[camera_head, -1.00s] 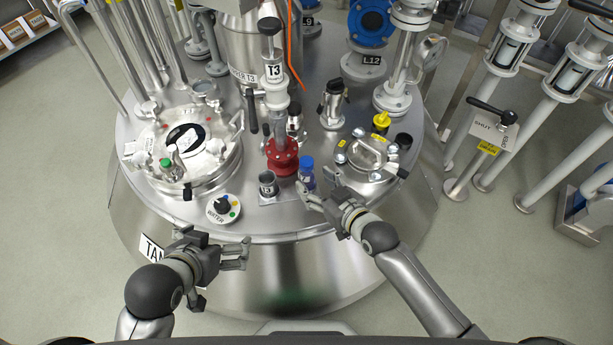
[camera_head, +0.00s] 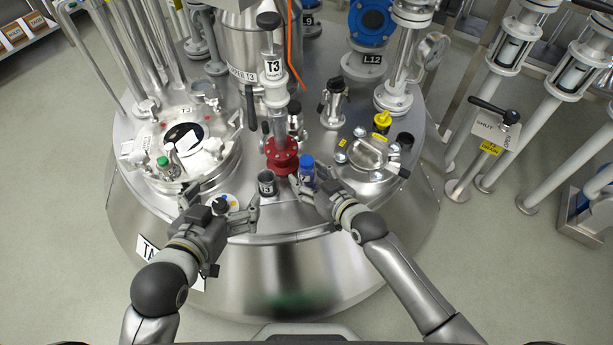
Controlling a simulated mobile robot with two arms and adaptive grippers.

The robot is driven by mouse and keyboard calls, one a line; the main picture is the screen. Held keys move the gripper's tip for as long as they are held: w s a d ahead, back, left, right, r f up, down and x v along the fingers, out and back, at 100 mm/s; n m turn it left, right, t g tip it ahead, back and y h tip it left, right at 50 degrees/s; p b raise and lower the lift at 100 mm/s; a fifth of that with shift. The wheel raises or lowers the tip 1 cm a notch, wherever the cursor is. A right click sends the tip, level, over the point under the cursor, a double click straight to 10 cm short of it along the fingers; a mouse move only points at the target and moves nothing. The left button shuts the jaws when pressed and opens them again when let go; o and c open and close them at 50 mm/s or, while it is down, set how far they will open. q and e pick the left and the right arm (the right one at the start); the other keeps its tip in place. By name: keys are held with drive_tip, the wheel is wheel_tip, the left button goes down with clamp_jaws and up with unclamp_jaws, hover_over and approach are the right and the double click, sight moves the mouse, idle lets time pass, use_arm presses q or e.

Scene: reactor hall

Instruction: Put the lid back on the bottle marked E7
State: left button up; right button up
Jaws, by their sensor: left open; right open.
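A small bottle with a blue top (camera_head: 307,161) stands upright on the vessel's top plate, near the front edge. Its label is partly hidden and seems to end in a 7. The blue top looks like a cap, but I cannot tell how it is seated. My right gripper (camera_head: 312,183) is open, with its fingers at the near side of this bottle; I cannot tell whether they touch it. I make out no separate loose lid.
A grey cup marked T3 (camera_head: 267,184) stands just left of the bottle. A red flange (camera_head: 282,157) rises behind them. A green-capped item (camera_head: 163,162) is on the left hatch; a clamped cover (camera_head: 368,158) lies right.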

drive_tip(key=shift+x, duration=0.85)
use_arm(q)
drive_tip(key=r, duration=0.1)
drive_tip(key=w+r+t, duration=0.1)
drive_tip(key=shift+w+d+r+t, duration=0.25)
drive_tip(key=shift+d+r+t, duration=0.05)
drive_tip(key=shift+d+r, duration=0.1)
use_arm(e)
drive_tip(key=c, duration=1.2)
drive_tip(key=shift+r, duration=0.1)
